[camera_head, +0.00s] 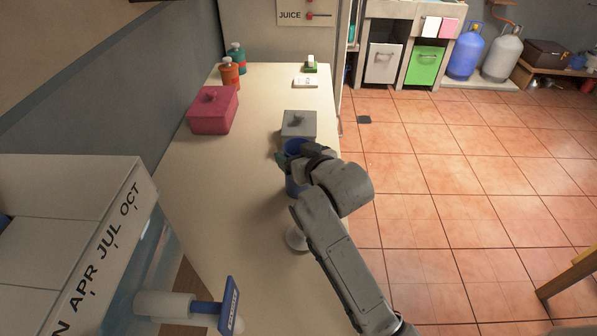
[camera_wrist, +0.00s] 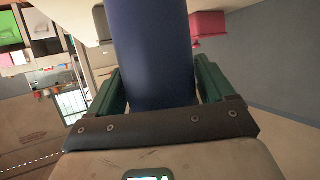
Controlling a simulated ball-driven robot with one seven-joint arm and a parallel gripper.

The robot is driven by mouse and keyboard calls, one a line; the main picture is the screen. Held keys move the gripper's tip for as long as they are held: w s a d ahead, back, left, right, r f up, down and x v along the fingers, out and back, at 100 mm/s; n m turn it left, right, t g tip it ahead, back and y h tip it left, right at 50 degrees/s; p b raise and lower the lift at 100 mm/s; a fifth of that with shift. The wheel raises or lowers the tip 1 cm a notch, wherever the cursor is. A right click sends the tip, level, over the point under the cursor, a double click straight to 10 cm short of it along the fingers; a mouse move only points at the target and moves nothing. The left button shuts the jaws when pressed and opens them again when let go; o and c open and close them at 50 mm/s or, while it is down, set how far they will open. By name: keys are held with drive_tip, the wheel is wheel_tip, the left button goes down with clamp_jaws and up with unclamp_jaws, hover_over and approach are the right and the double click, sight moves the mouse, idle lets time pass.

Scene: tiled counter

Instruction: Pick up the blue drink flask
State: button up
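The blue drink flask (camera_head: 295,184) stands upright on the pale counter, partly hidden by my gripper and arm. In the wrist view the dark blue flask (camera_wrist: 153,55) fills the middle, between my green fingers. My gripper (camera_wrist: 156,75) has one finger on each side of it, close to its walls. Whether both fingers press on it is hard to tell. In the head view my gripper (camera_head: 292,160) is at the upper part of the flask.
A grey lidded box (camera_head: 299,125) stands just behind the flask. A pink lidded box (camera_head: 213,109) and orange bottle (camera_head: 230,75) stand at the back left. A white round thing (camera_head: 296,238) sits nearer. The counter (camera_head: 215,180) left of the flask is clear.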

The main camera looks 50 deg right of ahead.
drive_tip(key=c, duration=1)
